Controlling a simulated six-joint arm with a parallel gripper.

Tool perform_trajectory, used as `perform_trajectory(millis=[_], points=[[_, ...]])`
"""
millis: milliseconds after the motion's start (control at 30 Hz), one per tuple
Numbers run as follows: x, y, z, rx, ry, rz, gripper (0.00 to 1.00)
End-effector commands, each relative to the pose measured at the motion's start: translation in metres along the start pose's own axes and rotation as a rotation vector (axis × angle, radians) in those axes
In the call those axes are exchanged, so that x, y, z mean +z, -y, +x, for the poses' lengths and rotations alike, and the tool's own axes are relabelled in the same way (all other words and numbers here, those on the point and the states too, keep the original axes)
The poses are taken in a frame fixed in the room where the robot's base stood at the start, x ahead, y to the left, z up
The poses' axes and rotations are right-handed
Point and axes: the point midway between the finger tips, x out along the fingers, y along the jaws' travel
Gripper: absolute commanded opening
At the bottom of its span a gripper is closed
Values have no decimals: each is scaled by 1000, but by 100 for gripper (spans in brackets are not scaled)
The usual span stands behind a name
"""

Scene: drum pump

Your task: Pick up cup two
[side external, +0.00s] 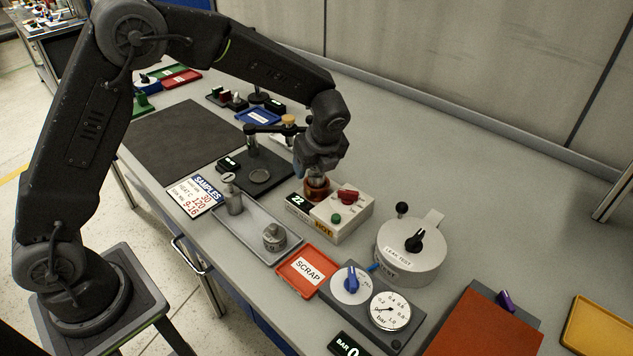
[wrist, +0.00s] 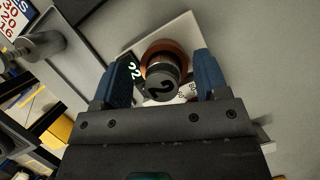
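Cup two is a grey cup marked "2" (wrist: 162,86) in the wrist view. It sits in the copper-coloured ring (wrist: 165,50) of the heater. My gripper (wrist: 162,66) is open, with one blue finger on each side of the cup and a visible gap to each. In the side external view my gripper (side external: 318,174) points down just above the copper ring (side external: 317,188). The cup is mostly hidden there by the gripper and the ring.
The heater box (side external: 341,212) has a red knob, a green button and a "22" display. A red SCRAP tray (side external: 307,271) and the leak test drum (side external: 411,252) stand nearby.

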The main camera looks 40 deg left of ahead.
Motion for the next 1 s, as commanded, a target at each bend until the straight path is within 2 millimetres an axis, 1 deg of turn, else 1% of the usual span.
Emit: perform_trajectory(millis=[33,67,567,833,1000], points=[[0,0,0,0,0,0,62],[0,0,0,0,0,0,59],[0,0,-1,0,0,-1,12],[1,0,-2,-2,0,-1,11],[5,1,-12,-4,1,-3,11]])
